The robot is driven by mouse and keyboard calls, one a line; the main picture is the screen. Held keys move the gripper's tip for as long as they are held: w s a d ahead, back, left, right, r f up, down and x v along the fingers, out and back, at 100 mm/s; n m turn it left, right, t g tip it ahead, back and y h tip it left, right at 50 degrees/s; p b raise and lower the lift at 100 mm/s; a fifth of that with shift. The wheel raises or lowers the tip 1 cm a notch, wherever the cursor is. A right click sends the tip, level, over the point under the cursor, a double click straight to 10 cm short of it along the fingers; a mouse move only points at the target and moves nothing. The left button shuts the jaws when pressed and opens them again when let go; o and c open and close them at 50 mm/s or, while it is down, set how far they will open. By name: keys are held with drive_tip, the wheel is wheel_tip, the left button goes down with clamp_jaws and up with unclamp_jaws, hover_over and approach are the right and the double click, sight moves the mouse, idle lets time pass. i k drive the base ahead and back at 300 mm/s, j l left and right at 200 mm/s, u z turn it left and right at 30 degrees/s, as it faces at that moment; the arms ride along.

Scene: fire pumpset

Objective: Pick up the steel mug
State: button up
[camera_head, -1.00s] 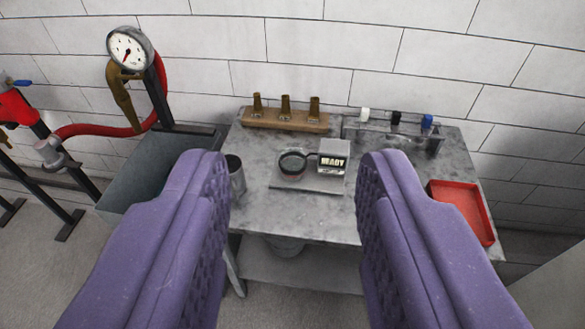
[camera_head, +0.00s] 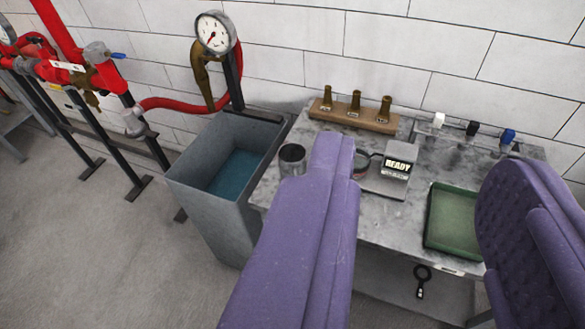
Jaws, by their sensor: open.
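The steel mug (camera_head: 292,158) is a grey, open-topped cylinder standing upright at the left end of the grey bench (camera_head: 395,220), close to the water tank. Its lower right side is partly hidden by the left purple finger of my gripper (camera_head: 425,163). My gripper is open and empty, with its two padded fingers wide apart over the bench. The mug lies outside the gap, to the left of the left finger.
A grey tank of water (camera_head: 215,185) stands left of the bench, with a gauge (camera_head: 216,33) behind. A READY box (camera_head: 397,168), a rack of brass nozzles (camera_head: 354,112), a valve row (camera_head: 470,140) and a green tray (camera_head: 452,220) occupy the bench. Open floor lies at left.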

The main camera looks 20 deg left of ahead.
sight(290, 151)
drive_tip(key=i+j, duration=0.25)
drive_tip(key=i, duration=0.15)
drive_tip(key=i+j+u, duration=0.1)
drive_tip(key=i+j, duration=0.2)
drive_tip(key=i, duration=0.15)
drive_tip(key=i+j+u, duration=0.1)
drive_tip(key=i, duration=0.35)
drive_tip(key=i+j, duration=0.3)
drive_tip(key=i+j+u, duration=0.05)
drive_tip(key=i, duration=0.05)
